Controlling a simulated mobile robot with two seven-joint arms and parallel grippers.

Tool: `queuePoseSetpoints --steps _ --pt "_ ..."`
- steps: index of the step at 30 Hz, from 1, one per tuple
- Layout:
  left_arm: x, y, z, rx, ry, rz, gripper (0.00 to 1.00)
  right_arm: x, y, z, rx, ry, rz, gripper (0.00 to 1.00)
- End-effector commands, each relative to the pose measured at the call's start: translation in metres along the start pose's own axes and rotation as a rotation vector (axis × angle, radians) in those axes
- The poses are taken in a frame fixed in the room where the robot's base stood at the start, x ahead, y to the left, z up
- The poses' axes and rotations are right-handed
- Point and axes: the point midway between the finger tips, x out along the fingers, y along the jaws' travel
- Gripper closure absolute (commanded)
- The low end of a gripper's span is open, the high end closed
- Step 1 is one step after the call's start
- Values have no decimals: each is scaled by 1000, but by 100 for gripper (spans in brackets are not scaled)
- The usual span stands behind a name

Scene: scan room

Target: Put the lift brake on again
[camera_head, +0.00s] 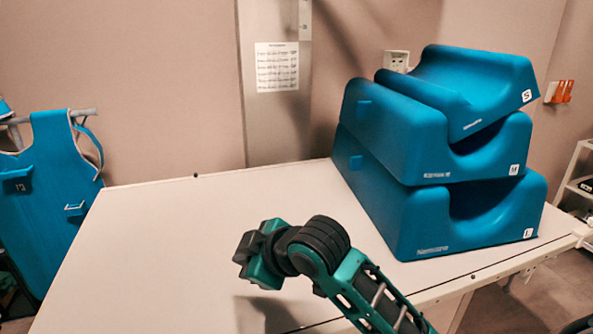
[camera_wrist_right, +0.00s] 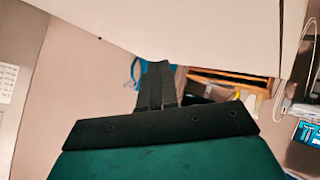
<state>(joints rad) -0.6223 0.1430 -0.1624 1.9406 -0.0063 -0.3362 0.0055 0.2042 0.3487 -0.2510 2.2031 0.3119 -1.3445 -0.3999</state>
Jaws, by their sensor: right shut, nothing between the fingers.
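No lift or brake that I can make out shows in either view. My right gripper (camera_head: 248,253) is above the white table top in the head view, with its teal and black arm coming in from the lower right. In the right wrist view its dark fingers (camera_wrist_right: 156,84) are together with nothing between them. It touches nothing that I can see. My left gripper is in neither view.
A white table (camera_head: 170,235) fills the middle. Several blue foam supports (camera_head: 400,210) are stacked at its right end. A blue apron (camera_head: 55,190) hangs at the left. A printed sheet (camera_head: 277,67) is on the wall. The table's left part is clear.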

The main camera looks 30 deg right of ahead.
Motion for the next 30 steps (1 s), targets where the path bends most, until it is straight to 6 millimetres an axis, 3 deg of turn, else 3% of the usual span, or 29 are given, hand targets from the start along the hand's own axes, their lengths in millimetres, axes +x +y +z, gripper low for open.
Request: queuePoseSetpoints --steps 1,8,14,23,30 --pt "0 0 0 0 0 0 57 -1 19 -19 -50 39 28 100" --pt "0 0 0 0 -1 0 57 -16 88 -95 -262 185 137 100" --pt "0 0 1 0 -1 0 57 -50 149 -158 -431 289 256 100" --pt "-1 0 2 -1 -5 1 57 -135 234 -245 -651 413 472 100" --pt "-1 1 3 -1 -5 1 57 -228 289 -298 -786 487 663 100"
